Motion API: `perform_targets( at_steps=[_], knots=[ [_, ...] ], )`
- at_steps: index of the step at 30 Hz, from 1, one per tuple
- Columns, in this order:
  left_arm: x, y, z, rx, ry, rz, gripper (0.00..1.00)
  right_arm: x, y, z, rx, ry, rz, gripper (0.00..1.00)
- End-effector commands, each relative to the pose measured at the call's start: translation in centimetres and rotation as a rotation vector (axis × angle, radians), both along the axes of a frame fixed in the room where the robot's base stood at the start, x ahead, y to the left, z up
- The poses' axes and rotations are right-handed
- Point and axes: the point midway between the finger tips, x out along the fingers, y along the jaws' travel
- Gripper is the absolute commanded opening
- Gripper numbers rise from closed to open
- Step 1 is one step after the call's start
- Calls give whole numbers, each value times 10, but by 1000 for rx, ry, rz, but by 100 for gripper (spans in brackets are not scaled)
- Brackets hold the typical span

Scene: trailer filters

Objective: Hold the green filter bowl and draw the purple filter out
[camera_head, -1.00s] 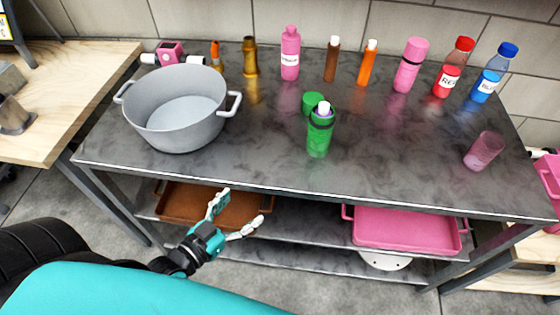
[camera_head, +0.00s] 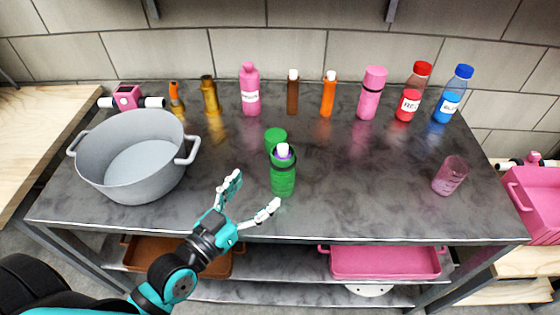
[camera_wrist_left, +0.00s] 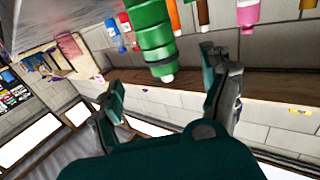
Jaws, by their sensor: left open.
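The green filter bowl (camera_head: 283,178) stands upright near the middle front of the table. The purple filter (camera_head: 282,155) sits in its mouth, with only a little purple showing under a white top. A green round cap (camera_head: 275,136) lies just behind it. My left gripper (camera_head: 255,190) is open and empty, to the left and front of the bowl, its fingers spread towards it and apart from it. In the left wrist view the green bowl (camera_wrist_left: 150,35) appears upside down, beyond the gap between the open fingers (camera_wrist_left: 163,85). My right gripper is not in view.
A large grey pot (camera_head: 132,165) stands on the left of the table. Several bottles line the back, among them a pink one (camera_head: 250,90). A pink cup (camera_head: 449,176) stands at the right. The table (camera_head: 370,195) is clear right of the bowl. Pink (camera_head: 385,262) and brown trays sit below.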

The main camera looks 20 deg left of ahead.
Motion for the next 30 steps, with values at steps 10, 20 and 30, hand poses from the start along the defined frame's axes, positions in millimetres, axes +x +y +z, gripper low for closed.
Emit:
perform_targets(
  at_steps=[10, 20, 30],
  knots=[
    [67, -21, 2, -3, -2, 2, 81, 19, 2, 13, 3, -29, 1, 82],
    [100, -32, 0, -2, 1, 0, 81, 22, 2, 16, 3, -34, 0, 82],
    [102, -33, -1, 0, 2, 0, 80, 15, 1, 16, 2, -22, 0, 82]
  ],
)
